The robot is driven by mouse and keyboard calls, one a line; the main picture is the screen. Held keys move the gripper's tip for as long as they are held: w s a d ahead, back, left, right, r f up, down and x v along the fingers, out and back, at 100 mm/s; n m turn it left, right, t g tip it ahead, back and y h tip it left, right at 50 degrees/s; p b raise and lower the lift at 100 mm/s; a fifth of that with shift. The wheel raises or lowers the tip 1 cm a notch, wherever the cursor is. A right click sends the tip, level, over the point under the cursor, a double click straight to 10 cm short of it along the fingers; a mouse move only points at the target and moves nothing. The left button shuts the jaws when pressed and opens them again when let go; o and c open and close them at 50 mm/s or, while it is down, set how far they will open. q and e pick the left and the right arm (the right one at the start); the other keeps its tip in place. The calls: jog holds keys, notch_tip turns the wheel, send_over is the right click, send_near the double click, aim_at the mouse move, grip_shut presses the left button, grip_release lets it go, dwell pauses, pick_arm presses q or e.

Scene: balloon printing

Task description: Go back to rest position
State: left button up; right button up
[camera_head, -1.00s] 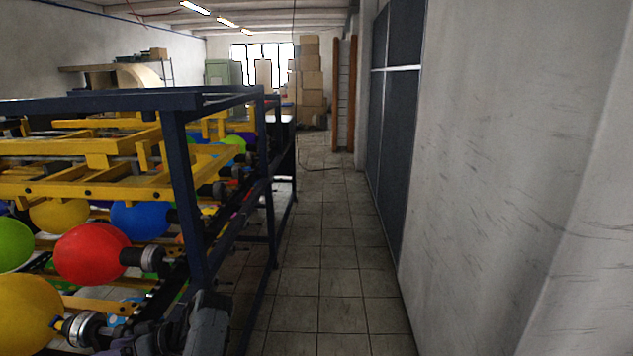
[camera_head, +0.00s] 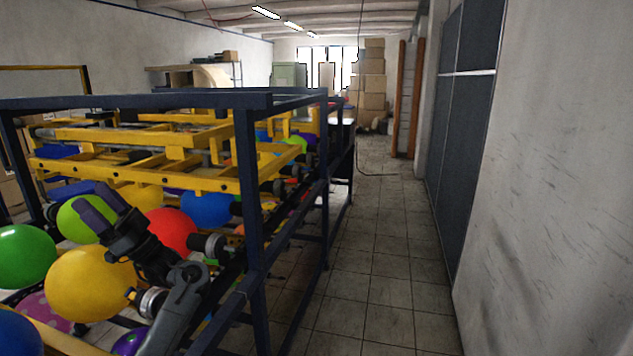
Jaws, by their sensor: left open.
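My left gripper (camera_head: 91,198) shows at the lower left in the head view, on a dark grey arm rising from the bottom edge. Its two purple-grey fingers are apart and point up and left, with nothing seen between them. In the picture it overlaps a lime balloon (camera_head: 71,222) and lies above a yellow balloon (camera_head: 80,285) and left of a red balloon (camera_head: 172,232). I cannot tell whether it touches any of them. My right gripper is not in view.
A dark blue frame (camera_head: 250,190) with yellow bars (camera_head: 130,170) holds several balloons on the left. A tiled aisle (camera_head: 385,260) runs clear along its right side. A pale wall (camera_head: 560,200) and dark panels (camera_head: 465,120) bound the aisle. Stacked boxes (camera_head: 374,85) stand far back.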

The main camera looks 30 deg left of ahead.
pick_arm(q)
jog(key=w+a+f+m+t+h, duration=0.2)
jog(key=w+a+f+m+t, duration=0.25)
jog(key=w+m+t, duration=0.7)
jog(key=w+a+f+m+t+h, duration=0.1)
jog(key=w+a+f+m+t, duration=0.4)
jog(key=t, duration=1.1)
jog(key=w+d+f+m+h, duration=0.2)
jog(key=w+d+f+h, duration=0.2)
jog(key=f+h, duration=0.3)
jog(key=w+d+f+m+h, duration=0.3)
jog(key=w+d+f+h, duration=0.1)
jog(key=f, duration=0.4)
jog(key=s+d+f+m+g+h, duration=0.25)
jog(key=s+d+f, duration=0.65)
jog(key=d+f, duration=0.5)
jog(key=s+d+f+m+g+h, duration=0.2)
jog(key=s+d+f+m+h, duration=0.15)
jog(key=s+d+f, duration=0.85)
jog(key=s+d+m+h, duration=0.1)
jog(key=s+d+h, duration=0.1)
jog(key=s+d, duration=0.8)
jog(key=s+d+h, duration=0.1)
jog(key=s+d, duration=0.7)
jog(key=s, duration=0.4)
notch_tip(320, 180, up, 36)
jog(key=p, duration=3.6)
jog(key=shift+s+a+r, duration=0.15)
